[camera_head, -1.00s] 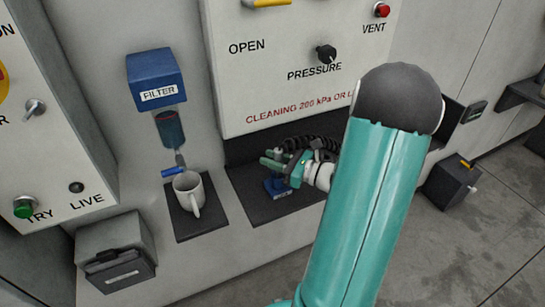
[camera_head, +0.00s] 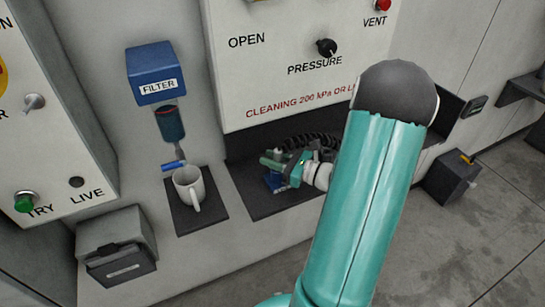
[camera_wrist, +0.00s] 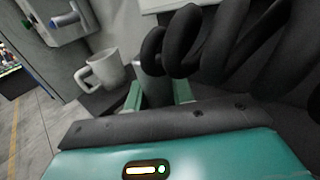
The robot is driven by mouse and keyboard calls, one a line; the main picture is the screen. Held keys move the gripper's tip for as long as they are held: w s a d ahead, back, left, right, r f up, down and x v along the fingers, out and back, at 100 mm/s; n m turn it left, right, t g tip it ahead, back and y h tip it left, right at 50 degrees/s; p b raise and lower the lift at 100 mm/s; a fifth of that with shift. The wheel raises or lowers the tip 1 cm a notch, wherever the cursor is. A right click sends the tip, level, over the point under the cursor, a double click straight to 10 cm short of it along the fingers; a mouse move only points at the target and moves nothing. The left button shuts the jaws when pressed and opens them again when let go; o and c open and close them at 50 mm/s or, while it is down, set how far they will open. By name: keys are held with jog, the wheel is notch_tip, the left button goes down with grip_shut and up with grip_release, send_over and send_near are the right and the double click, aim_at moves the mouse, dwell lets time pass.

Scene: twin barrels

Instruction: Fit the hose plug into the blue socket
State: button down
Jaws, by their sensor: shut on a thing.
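The blue socket (camera_head: 275,183) is a small blue block on a dark mat, directly below my gripper in the head view and partly hidden by it. My gripper (camera_head: 277,162) is shut on the hose plug, low over the socket. In the wrist view the plug (camera_wrist: 153,84) is a dark grey cylinder between the green fingers, with the black coiled hose (camera_wrist: 215,45) beside it. The head view also shows the hose behind my gripper. The plug's lower end is hidden, so I cannot tell whether it touches or enters the socket.
A white mug (camera_head: 189,187) stands on a mat left of the socket, below the blue filter box (camera_head: 156,72). The white control panel (camera_head: 300,70) hangs above and behind. A grey box (camera_head: 118,248) sits at the lower left.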

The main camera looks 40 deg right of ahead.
jog(key=shift+f, duration=0.5)
jog(key=c, duration=1.1)
grip_release()
jog(key=v, duration=1.4)
jog(key=shift+w, duration=0.1)
